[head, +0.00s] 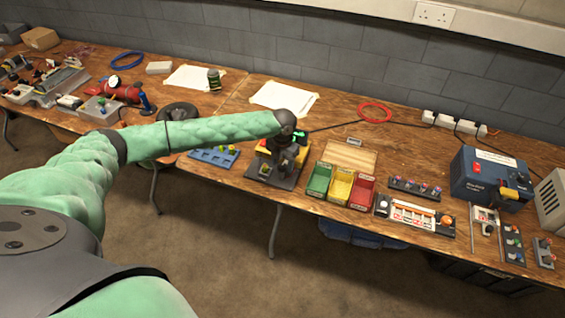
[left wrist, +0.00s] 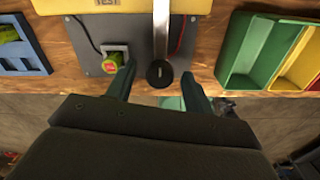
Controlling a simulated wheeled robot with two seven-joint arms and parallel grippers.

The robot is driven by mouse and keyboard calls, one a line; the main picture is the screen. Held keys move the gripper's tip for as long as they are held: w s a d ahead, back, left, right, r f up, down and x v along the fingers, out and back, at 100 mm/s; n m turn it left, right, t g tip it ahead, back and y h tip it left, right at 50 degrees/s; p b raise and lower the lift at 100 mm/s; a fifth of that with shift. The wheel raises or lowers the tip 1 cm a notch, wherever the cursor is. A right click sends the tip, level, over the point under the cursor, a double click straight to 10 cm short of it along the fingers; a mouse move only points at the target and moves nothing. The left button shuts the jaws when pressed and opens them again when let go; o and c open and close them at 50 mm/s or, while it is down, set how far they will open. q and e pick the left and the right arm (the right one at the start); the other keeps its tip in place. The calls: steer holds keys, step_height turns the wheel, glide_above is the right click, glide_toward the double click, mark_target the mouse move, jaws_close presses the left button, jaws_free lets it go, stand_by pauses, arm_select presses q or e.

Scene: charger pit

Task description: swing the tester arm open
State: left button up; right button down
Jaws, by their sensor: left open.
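The tester shows as a yellow housing (left wrist: 95,6) marked "TEST" on a dark grey base plate (left wrist: 92,40). Its arm (left wrist: 161,30) is a flat silver bar ending in a round black knob (left wrist: 159,73) in the left wrist view. My left gripper (left wrist: 160,85) is open, with one finger on each side of the knob; I cannot tell whether either touches it. In the head view my left gripper (head: 285,158) is over the tester base (head: 258,176) and hides much of the tester. A small green-and-red part (left wrist: 112,63) sits left of the knob. My right gripper is not in view.
Green (head: 319,179), yellow (head: 341,186) and red (head: 362,192) bins stand right of the tester. A blue tray (head: 213,156) lies to its left. A blue power unit (head: 487,178) stands far right. The bench's front edge is close to the tester.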

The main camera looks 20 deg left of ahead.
mark_target(282, 165)
arm_select(q)
steer(key=shift+r, duration=0.25)
steer(key=shift+r+b, duration=0.65)
steer(key=shift+r, duration=0.25)
step_height(282, 165, up, 4)
steer(key=shift+r+b, duration=0.15)
steer(key=shift+b, duration=0.6)
steer(key=shift+r, duration=0.6)
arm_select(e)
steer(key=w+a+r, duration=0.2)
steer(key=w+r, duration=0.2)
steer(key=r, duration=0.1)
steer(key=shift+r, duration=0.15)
